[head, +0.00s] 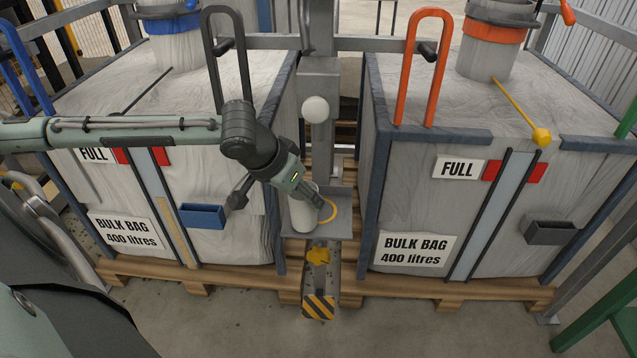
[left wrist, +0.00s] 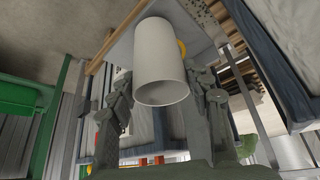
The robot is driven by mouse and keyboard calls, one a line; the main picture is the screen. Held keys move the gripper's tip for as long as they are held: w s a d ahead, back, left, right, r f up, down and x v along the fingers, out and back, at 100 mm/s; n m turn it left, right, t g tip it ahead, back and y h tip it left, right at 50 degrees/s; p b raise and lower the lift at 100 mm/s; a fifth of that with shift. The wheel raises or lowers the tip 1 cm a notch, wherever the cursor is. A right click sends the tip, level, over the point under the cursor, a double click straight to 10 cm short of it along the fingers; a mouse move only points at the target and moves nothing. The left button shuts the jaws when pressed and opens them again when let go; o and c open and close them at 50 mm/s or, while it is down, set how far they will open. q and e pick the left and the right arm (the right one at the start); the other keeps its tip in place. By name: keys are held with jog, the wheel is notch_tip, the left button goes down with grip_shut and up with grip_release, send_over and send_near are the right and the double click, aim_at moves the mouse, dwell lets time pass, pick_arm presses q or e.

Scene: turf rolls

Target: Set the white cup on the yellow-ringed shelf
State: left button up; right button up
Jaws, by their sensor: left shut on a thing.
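The white cup (head: 302,214) is upright in my left gripper (head: 309,194), which is shut on it. In the left wrist view the cup (left wrist: 160,55) stands between the two fingers (left wrist: 160,100), with its open end towards the camera. The grey shelf (head: 344,228) is between the two bulk bags. The cup is over the shelf's left part, and I cannot tell whether its base touches it. The yellow ring (head: 334,211) shows on the shelf to the right of the cup, partly hidden by the fingers and cup. My right gripper is not in view.
The left bulk bag (head: 240,240) and right bulk bag (head: 405,190) flank the shelf closely. A metal post with a white ball (head: 316,109) rises behind it. The floor ahead is clear.

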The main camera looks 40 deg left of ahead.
pick_arm(q)
jog(key=shift+w, duration=0.7)
jog(key=w, duration=0.3)
jog(key=shift+w+d, duration=0.15)
jog(key=shift+w, duration=0.05)
jog(key=shift+w+f, duration=0.2)
jog(key=shift+w, duration=0.05)
jog(key=shift+f, duration=0.1)
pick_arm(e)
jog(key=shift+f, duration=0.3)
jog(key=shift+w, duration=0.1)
pick_arm(q)
jog(key=o, duration=0.8)
jog(key=shift+s+f, duration=0.1)
jog(key=shift+f, duration=0.05)
jog(key=shift+c, duration=0.2)
jog(key=o, duration=0.5)
jog(key=shift+c, duration=0.2)
